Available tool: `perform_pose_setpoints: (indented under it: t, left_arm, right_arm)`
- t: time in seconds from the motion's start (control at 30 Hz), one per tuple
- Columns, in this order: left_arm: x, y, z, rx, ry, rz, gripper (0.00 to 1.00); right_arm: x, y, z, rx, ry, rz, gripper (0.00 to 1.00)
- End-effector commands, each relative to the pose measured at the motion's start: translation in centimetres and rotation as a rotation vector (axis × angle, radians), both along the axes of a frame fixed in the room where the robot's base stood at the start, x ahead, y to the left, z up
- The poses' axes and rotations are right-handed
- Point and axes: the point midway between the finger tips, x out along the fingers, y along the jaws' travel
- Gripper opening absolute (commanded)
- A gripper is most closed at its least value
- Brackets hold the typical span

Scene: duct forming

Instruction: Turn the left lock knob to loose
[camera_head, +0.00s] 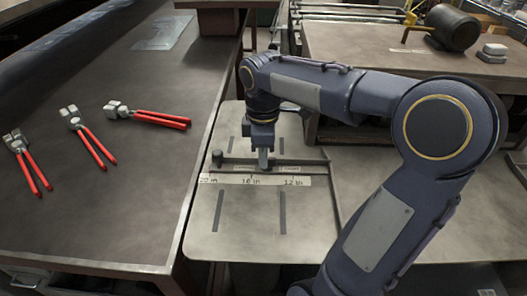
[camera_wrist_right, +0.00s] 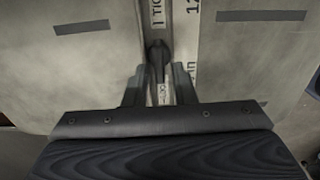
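A flat metal plate with a raised dark bar (camera_head: 310,162) and a printed inch scale (camera_head: 225,180) lies below my right arm. A dark round knob (camera_head: 217,157) stands at the bar's left end. My right gripper (camera_head: 264,165) points down over the middle of the bar, to the right of that end knob. In the right wrist view, its two fingers (camera_wrist_right: 160,85) are apart, on either side of the bar. Another dark knob (camera_wrist_right: 157,55) shows just ahead of the fingers, with small lettered labels near it. I cannot tell whether the fingers touch it. My left gripper is out of view.
A dark bench (camera_head: 130,210) on the left holds several red-handled hand tools (camera_head: 90,147). The plate's front part is clear.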

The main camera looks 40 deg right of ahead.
Motion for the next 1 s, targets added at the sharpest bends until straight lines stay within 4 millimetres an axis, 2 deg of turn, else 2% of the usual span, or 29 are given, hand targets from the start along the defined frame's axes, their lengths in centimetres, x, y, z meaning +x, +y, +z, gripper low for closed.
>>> perform_pose_setpoints:
  t: [0.37, 0.8, 1.0]
  left_arm:
    - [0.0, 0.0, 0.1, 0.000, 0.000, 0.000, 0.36]
    - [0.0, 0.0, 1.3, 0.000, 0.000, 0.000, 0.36]
    - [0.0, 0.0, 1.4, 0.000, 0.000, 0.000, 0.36]
  right_arm:
    - [0.0, 0.0, 0.3, -0.001, -0.001, -0.003, 0.32]
    - [0.1, 0.0, 6.9, 0.000, -0.003, -0.001, 0.32]
    - [0.0, 0.0, 7.8, 0.001, -0.001, -0.001, 0.32]
